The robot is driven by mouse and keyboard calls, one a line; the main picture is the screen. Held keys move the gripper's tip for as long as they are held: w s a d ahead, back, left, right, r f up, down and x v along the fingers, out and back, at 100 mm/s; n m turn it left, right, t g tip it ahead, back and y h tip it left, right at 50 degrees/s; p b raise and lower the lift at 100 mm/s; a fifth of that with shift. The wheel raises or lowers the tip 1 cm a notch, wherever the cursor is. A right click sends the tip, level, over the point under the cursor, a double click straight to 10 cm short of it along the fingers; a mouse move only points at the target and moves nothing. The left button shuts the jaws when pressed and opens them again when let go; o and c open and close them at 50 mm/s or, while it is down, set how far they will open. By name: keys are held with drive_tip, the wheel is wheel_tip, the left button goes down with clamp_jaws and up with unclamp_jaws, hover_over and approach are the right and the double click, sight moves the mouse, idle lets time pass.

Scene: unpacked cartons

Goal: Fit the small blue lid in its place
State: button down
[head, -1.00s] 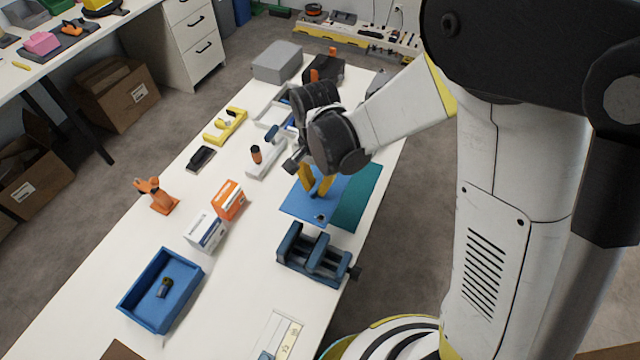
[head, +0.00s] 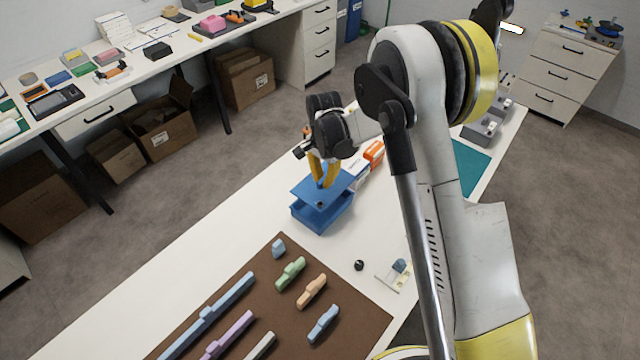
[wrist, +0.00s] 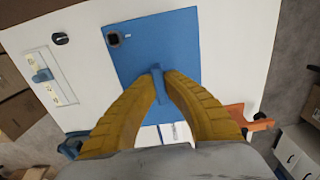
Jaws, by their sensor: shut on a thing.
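The small blue lid (head: 316,190) is a flat rectangular plate with a raised bar handle. My gripper (head: 324,183) is shut on that handle. In the wrist view the yellow fingers (wrist: 158,80) pinch the bar, and the lid (wrist: 165,45) spreads out below them with a dark square mark near one corner. The lid is over the open blue box (head: 325,222), roughly level and seemingly a little above its rim. Its edges look offset from the box walls. I cannot tell the exact gap.
A small black knob (head: 359,265) and a pale plate with a blue part (head: 393,276) lie in front of the box. A brown mat (head: 350,324) holds several coloured bars. The table left of the box is clear.

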drive_tip(key=shift+a+f, duration=0.2)
drive_tip(key=shift+a, duration=0.1)
drive_tip(key=shift+d+f+b, duration=0.2)
drive_tip(key=shift+f+b, duration=0.1)
drive_tip(key=shift+f, duration=0.15)
drive_tip(key=shift+f+b, duration=0.85)
drive_tip(key=shift+f, duration=1)
drive_tip(key=shift+a+r, duration=0.1)
drive_tip(key=shift+b, duration=0.35)
drive_tip(key=shift+f+b, duration=1)
drive_tip(key=shift+f, duration=0.15)
drive_tip(key=c, duration=1.5)
unclamp_jaws()
